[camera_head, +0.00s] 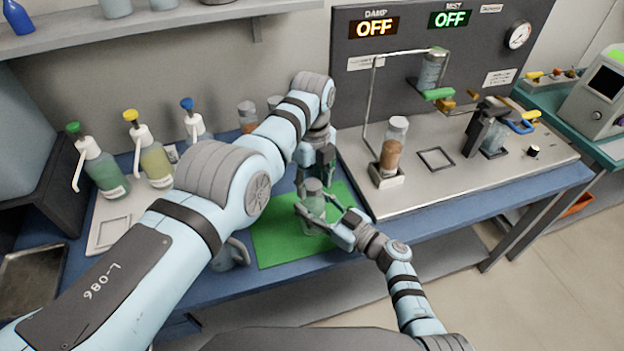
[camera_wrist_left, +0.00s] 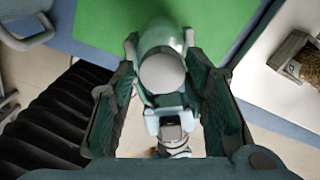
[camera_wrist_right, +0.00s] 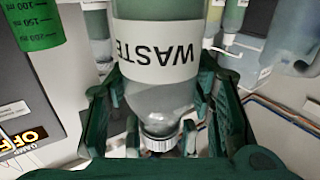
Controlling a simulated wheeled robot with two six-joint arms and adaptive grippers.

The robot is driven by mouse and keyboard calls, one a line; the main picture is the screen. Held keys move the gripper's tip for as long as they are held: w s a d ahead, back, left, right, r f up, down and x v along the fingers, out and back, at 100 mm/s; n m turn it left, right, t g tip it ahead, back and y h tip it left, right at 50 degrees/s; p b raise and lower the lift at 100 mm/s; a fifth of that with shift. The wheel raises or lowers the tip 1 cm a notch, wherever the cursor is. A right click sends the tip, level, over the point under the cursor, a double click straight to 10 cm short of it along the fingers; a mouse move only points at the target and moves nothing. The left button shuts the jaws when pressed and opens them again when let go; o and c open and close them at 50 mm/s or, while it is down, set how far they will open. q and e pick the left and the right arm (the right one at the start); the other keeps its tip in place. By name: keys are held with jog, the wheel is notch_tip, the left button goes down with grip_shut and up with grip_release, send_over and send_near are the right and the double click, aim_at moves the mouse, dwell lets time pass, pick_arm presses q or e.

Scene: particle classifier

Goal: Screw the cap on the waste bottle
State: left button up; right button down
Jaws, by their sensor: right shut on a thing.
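The waste bottle (camera_head: 310,226) stands on the green mat, and its label reads WASTE in the right wrist view (camera_wrist_right: 163,55). A ridged pale grey cap (camera_wrist_right: 160,143) sits at the bottle's mouth; its flat round top faces the left wrist view (camera_wrist_left: 162,71). I cannot tell how tightly it is seated. My right gripper (camera_head: 316,209) is shut around the bottle's upper body from the right. My left gripper (camera_head: 317,178) points down just above the bottle, its fingers apart on either side of the cap without visibly touching it.
The green mat (camera_head: 275,243) lies on the blue bench. Several pump bottles (camera_head: 155,160) stand at the left. The metal apparatus base (camera_head: 450,180) with a filled jar (camera_head: 394,150) is close on the right. A mug (camera_head: 232,255) is beside the mat's left edge.

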pick_arm(q)
jog(key=shift+o, duration=0.2)
jog(key=shift+w+r, duration=0.1)
notch_tip(320, 180, up, 4)
jog(key=shift+r, duration=0.15)
jog(key=shift+c, duration=0.2)
